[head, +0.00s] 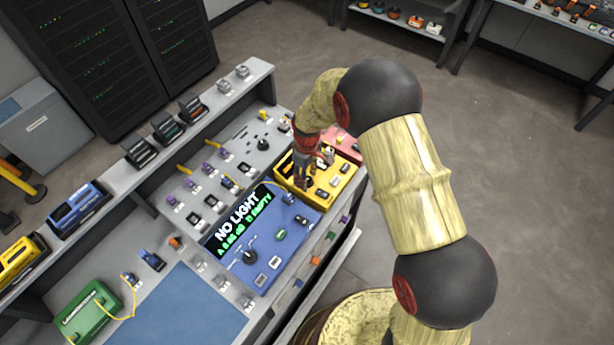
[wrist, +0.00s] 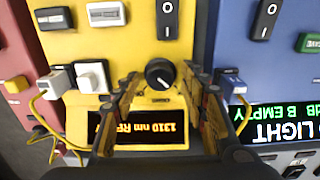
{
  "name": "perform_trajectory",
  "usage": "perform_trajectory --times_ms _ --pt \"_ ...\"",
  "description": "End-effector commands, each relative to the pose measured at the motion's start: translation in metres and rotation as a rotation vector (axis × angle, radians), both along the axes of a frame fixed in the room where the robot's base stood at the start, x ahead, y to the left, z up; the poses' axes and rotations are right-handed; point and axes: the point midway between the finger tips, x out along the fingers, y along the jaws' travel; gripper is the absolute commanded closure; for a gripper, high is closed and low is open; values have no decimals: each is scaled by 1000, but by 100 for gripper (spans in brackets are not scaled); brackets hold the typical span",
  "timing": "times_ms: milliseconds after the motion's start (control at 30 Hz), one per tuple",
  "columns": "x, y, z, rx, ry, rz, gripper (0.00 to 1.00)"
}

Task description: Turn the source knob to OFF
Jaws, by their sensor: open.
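The source is a yellow box (head: 345,180) on the bench. Its black round source knob (wrist: 160,73) shows in the wrist view, with a light mark on its face. The amber display (wrist: 150,128) below it is lit and reads upside down, beginning "1310 nm". My gripper (head: 304,178) is over the yellow box in the head view and hides the knob there. In the wrist view my gripper (wrist: 163,85) is open, with one finger on each side of the knob. I cannot tell whether the fingers touch it.
A blue meter (head: 285,235) stands beside the yellow box, its screen reading "NO LIGHT". A rocker switch (wrist: 167,18) is above the knob. White connectors (wrist: 92,77) with a yellow cable lie left, and a blue connector (wrist: 232,85) right. A red box (head: 346,143) is behind.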

Motion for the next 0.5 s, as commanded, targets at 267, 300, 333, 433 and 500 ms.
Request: perform_trajectory --times_ms 267,300,333,433,500 --pt "0 0 0 -1 1 -1 55" --pt "0 0 2 0 0 -1 55" --pt "0 0 4 0 0 -1 55" --pt "1 0 14 0 -1 -1 55" --pt "1 0 27 1 -3 -1 55"
